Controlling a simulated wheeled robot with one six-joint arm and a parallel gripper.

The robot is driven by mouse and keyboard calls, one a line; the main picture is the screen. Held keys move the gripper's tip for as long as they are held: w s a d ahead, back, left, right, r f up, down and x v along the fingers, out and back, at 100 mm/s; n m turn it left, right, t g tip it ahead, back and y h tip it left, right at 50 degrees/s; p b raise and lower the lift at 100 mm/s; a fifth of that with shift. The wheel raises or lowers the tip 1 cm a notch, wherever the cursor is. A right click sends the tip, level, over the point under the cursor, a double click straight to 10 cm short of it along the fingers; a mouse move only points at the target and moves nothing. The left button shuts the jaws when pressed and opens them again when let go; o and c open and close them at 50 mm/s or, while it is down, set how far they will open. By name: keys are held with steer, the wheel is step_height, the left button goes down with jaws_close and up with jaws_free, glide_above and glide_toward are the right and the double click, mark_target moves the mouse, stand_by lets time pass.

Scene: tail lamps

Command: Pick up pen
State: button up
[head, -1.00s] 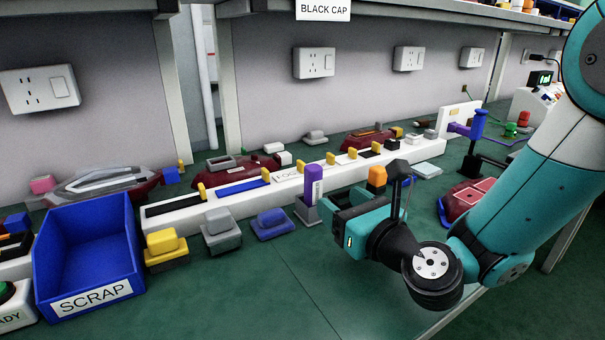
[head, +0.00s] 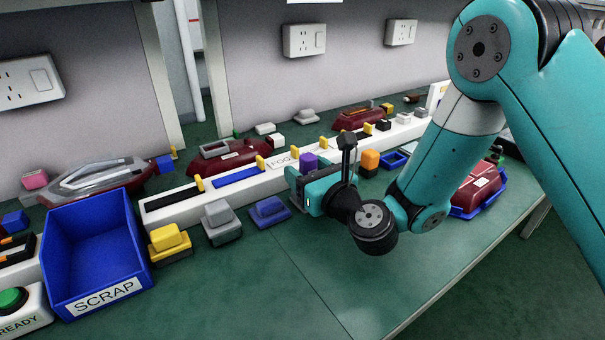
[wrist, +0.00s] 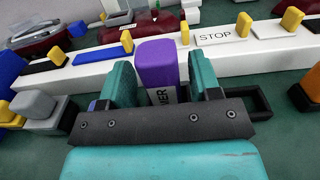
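The pen is a thick purple marker with a white label with dark lettering. In the wrist view the pen (wrist: 157,63) stands upright between the two teal fingers of my gripper (wrist: 160,76). A narrow gap shows at the right finger; contact at the left finger is unclear. In the head view only the purple top of the pen (head: 308,161) shows above my gripper (head: 306,180). My gripper is open around the pen. The pen's lower part and its holder are hidden behind the gripper.
A long white rail (head: 160,215) with yellow tabs runs behind the pen. A blue SCRAP bin (head: 92,262), yellow block (head: 169,240), grey block (head: 220,220) and blue block (head: 269,210) stand to the left. An orange block (head: 369,160) is close on the right. The front bench is clear.

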steer(key=shift+w+d, duration=0.1)
steer(key=shift+d, duration=0.1)
steer(key=c, duration=0.8)
steer(key=shift+c, duration=0.2)
steer(key=shift+r, duration=0.15)
step_height(320, 180, up, 20)
steer(key=p, duration=2)
